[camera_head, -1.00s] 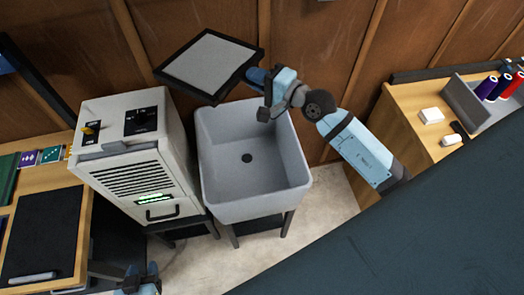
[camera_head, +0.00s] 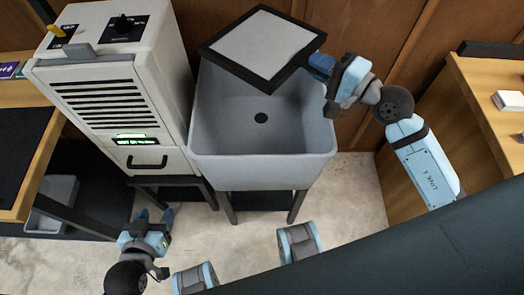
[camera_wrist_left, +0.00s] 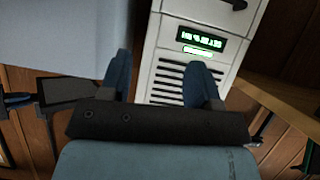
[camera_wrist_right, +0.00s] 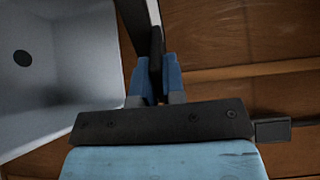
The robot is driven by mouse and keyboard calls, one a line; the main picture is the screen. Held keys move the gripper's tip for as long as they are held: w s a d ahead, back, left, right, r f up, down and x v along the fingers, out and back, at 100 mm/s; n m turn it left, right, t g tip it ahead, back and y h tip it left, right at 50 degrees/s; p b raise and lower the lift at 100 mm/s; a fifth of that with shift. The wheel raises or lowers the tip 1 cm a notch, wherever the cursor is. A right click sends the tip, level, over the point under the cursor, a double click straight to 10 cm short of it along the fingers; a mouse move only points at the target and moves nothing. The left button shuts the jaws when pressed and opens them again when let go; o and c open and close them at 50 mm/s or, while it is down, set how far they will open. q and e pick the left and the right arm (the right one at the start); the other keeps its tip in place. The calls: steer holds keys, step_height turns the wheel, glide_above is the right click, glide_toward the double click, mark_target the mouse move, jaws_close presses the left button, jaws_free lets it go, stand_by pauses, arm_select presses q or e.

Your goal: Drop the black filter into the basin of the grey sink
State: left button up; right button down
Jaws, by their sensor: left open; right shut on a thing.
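The black filter (camera_head: 308,47) is a square black frame around a pale grey panel. It is held tilted above the back of the grey sink (camera_head: 325,148), whose basin is empty with a dark drain in its floor. My right gripper (camera_head: 318,66) is shut on the filter's right corner; in the right wrist view its fingers (camera_wrist_right: 158,72) close on the dark frame edge. The sink also shows in the right wrist view (camera_wrist_right: 70,95). My left gripper (camera_head: 154,217) is open and empty, low in front of the white machine and left of the sink.
The white machine (camera_head: 165,110) with a vent and green display stands on a dark stand close left of the sink. A wooden table (camera_head: 35,190) is at the left, a wooden cabinet (camera_head: 470,110) at the right. A wooden wall is behind.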

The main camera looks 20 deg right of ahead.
arm_select(q)
steer(key=w+d+t+b, duration=0.1)
steer(key=b, duration=0.2)
steer(key=w+d+r+t+h+b, duration=0.1)
steer(key=b, duration=0.3)
steer(key=shift+d+h, duration=0.3)
steer(key=shift+d, duration=0.05)
arm_select(e)
step_height(320, 180, down, 9)
steer(key=s, duration=0.1)
steer(key=shift+r, duration=0.1)
steer(key=c, duration=1.1)
jaws_free()
arm_select(q)
steer(key=shift+w+d+r+t+h+b, duration=0.15)
steer(key=shift+d+r+t+h+b, duration=0.25)
steer(key=shift+r, duration=0.45)
steer(key=shift+w+d+r+t+h+b, duration=0.1)
steer(key=shift+d+r+t+h+b, duration=0.2)
steer(key=shift+r+t+b, duration=0.4)
steer(key=shift+w+d+r+t+h+b, duration=0.15)
steer(key=shift+d+r+t+h+b, duration=0.2)
steer(key=shift+r, duration=0.6)
arm_select(e)
steer(key=shift+v, duration=6.95)
